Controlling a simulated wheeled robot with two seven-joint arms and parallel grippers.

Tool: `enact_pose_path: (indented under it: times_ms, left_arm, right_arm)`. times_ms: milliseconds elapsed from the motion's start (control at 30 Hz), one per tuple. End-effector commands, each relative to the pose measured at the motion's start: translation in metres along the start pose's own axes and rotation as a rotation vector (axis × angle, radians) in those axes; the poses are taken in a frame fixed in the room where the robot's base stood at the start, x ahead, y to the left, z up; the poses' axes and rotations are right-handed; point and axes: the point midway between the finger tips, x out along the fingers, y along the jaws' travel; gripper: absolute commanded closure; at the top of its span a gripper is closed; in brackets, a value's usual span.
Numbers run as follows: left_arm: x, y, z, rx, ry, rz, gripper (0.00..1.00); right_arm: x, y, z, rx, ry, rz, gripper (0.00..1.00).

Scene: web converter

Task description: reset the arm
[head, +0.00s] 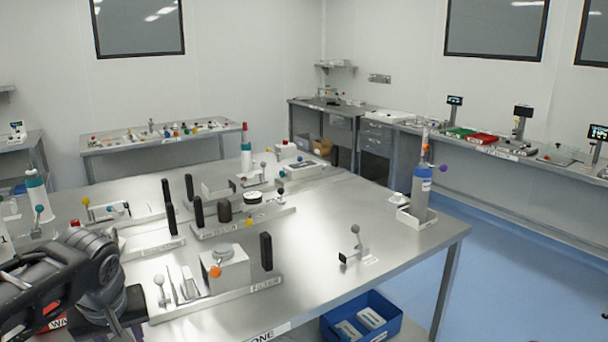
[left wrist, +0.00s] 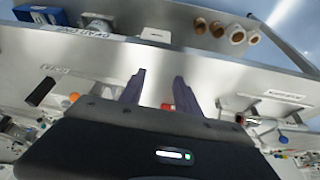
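My left arm (head: 75,283) comes in from the left in the head view, low over the near left corner of the steel table (head: 400,262). Its fingertips cannot be made out there. In the left wrist view my left gripper (left wrist: 161,90) has its two dark fingers apart, with nothing held between them. A small red thing (left wrist: 168,106) shows behind the fingers, and I cannot tell how far off it is. My right arm and right gripper are in neither view.
Beside my left arm, a labelled tray holds a white box (head: 226,270) with several tools. A grey bottle (head: 420,190) stands in a holder at the far right. A blue bin (head: 362,318) sits below the table edge. The table's front right is mostly clear.

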Motion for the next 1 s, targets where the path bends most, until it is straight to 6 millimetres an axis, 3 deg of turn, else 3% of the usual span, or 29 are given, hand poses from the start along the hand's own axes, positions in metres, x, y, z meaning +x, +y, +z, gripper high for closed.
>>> enact_pose_path:
  times_ms: [367,467,633,767,900,1000]
  left_arm:
    - [0.003,0.054,-0.022,0.163,0.138,0.194,0.61]
    - [0.015,0.081,-0.019,0.219,0.165,0.267,0.61]
    - [0.054,0.135,0.003,0.316,0.179,0.388,0.61]
    - [0.104,0.175,0.040,0.373,0.157,0.475,0.61]
    - [0.180,0.205,0.116,0.401,0.087,0.543,0.61]
    - [0.230,0.206,0.183,0.396,0.013,0.551,0.61]
  right_arm:
    - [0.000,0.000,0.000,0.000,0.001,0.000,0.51]
    - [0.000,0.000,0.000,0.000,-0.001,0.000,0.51]
    - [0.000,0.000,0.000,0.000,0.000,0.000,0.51]
    - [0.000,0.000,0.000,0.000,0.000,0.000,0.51]
    - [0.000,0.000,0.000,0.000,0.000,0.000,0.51]
    - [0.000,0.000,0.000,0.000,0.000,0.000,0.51]
